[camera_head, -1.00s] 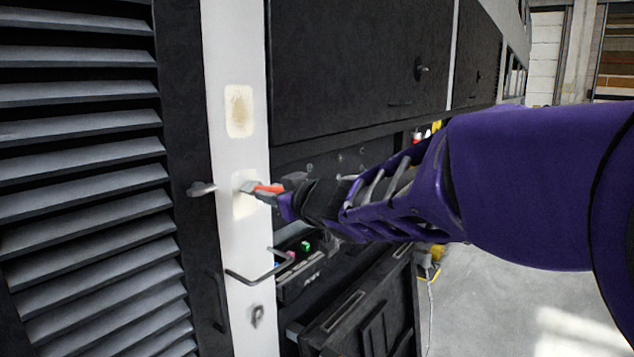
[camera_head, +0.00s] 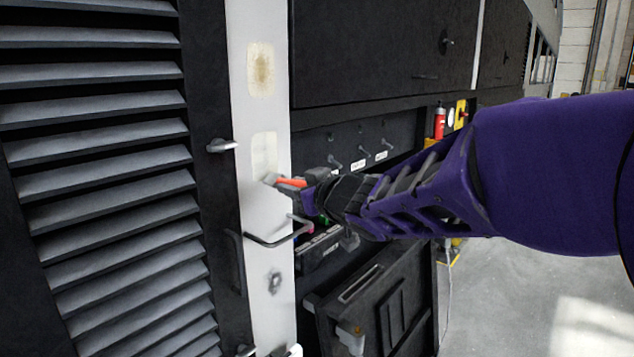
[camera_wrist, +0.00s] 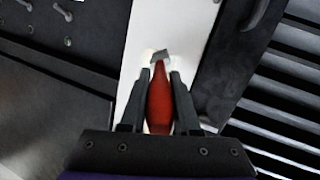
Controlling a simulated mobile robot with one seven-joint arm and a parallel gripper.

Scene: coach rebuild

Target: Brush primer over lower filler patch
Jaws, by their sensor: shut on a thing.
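My gripper (camera_head: 312,190) is shut on a brush with an orange-red handle (camera_head: 291,182). In the wrist view the red handle (camera_wrist: 160,100) sits between the two dark fingers, with the grey brush head (camera_wrist: 160,56) beyond them. The lower filler patch (camera_head: 264,153) is a pale cream rectangle on the white post (camera_head: 267,223). The brush tip is at the patch's lower edge; I cannot tell whether it touches. The upper filler patch (camera_head: 260,70) is cream with a tan-brown middle. In the wrist view the brush and fingers hide much of the post around the tip.
A dark louvred panel (camera_head: 100,170) with a handle (camera_head: 221,145) stands left of the post. A dark bent handle (camera_head: 275,241) sticks out below the brush. A dark tray (camera_head: 318,250) and an open dark door (camera_head: 375,310) lie below my arm. A red bottle (camera_head: 439,123) stands behind.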

